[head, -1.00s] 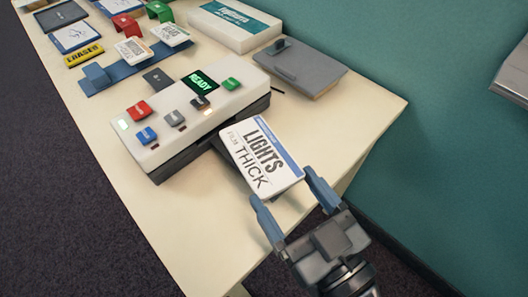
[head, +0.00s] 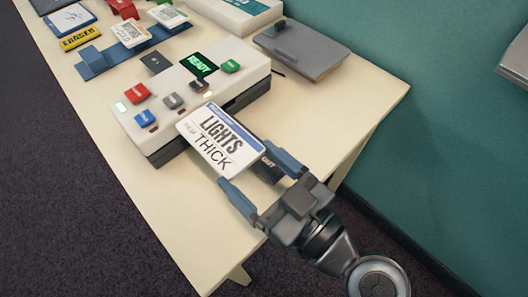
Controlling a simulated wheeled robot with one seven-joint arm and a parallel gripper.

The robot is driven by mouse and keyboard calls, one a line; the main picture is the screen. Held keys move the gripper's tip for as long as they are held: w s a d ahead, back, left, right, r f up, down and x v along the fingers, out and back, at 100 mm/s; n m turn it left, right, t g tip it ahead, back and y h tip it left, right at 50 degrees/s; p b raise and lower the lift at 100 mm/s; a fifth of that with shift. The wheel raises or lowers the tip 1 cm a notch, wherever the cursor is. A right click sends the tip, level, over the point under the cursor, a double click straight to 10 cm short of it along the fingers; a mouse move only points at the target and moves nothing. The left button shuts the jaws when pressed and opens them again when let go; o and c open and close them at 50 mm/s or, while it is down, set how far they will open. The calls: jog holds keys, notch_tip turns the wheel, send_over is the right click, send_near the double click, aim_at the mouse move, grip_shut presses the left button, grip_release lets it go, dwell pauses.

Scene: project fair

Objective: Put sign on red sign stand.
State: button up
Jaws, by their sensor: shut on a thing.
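A white sign (head: 211,138) with a blue stripe reads "LIGHTS" and "THICK", with smaller print beside it. My gripper (head: 246,167) is shut on the sign's near end, one blue finger at each side. The sign appears raised over a dark tray marked "OUT" (head: 268,160) and overlaps the near corner of the white machine in the picture. A red stand (head: 122,8) is at the top edge of the head view, partly cut off. Its lower part shows behind the white cards.
The white machine (head: 180,85) has coloured buttons and a green "READY" display. A blue rack (head: 92,62) with cards, an eraser (head: 80,38) and a white box (head: 240,10) are farther back. The table's near right corner is clear.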

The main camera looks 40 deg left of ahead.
aim_at(281, 172)
jog(key=w+f, duration=0.1)
jog(key=w, duration=0.1)
jog(key=w+a+f, duration=0.1)
jog(key=w, duration=0.1)
jog(key=w+a+f, duration=0.1)
jog(key=w+f, duration=0.1)
jog(key=shift+a, duration=0.25)
jog(key=shift+f+b, duration=0.3)
jog(key=shift+f, duration=1.5)
jog(key=shift+f+b, duration=0.2)
jog(key=shift+b, duration=0.15)
jog(key=o, duration=1)
jog(key=shift+r+p, duration=0.25)
jog(key=shift+p, duration=0.5)
